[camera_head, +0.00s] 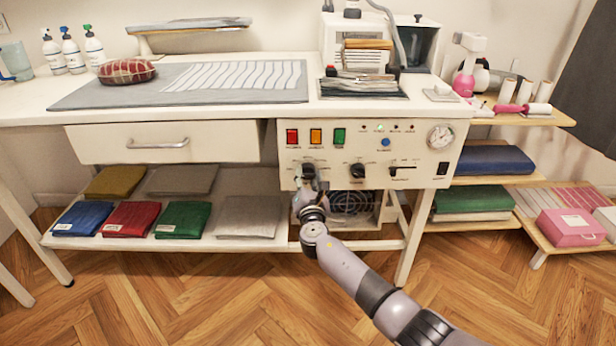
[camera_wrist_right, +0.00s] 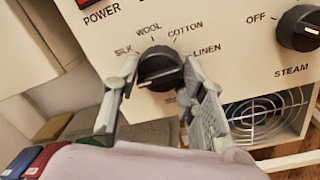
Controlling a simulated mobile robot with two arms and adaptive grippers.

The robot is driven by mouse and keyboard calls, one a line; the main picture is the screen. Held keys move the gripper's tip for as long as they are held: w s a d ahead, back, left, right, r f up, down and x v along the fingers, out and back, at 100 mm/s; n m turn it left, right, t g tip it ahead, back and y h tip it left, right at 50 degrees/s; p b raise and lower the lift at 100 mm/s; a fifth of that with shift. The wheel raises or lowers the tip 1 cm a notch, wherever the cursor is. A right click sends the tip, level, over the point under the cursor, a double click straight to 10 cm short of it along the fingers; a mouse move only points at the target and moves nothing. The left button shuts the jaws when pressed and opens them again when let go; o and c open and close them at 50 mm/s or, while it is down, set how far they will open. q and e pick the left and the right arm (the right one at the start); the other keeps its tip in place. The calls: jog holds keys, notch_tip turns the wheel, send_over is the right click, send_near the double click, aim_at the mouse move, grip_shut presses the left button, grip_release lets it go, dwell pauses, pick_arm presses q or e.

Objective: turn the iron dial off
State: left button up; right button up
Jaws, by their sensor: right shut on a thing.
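The iron dial (camera_wrist_right: 160,62) is a black round knob on the cream control panel (camera_head: 375,180). SILK, WOOL, COTTON and LINEN are printed around its top; a label below it is partly hidden. A pale mark shows on the knob's lower left side. In the head view the dial (camera_head: 308,169) is on the panel's lower left. My right gripper (camera_head: 307,187) reaches up to it from below; in the wrist view its two fingers (camera_wrist_right: 161,74) are closed on either side of the knob. My left gripper is not in view.
The steam knob (camera_wrist_right: 299,28), with OFF printed to its left, is right of the dial. A round fan grille (camera_head: 350,203) is below the panel. A closed drawer (camera_head: 165,144) is to the left, above a shelf (camera_head: 130,242) of folded cloths. The floor in front is clear.

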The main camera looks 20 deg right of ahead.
dwell(0.3)
jog(key=o, duration=1.2)
jog(key=shift+c, duration=0.2)
jog(key=v, duration=1.2)
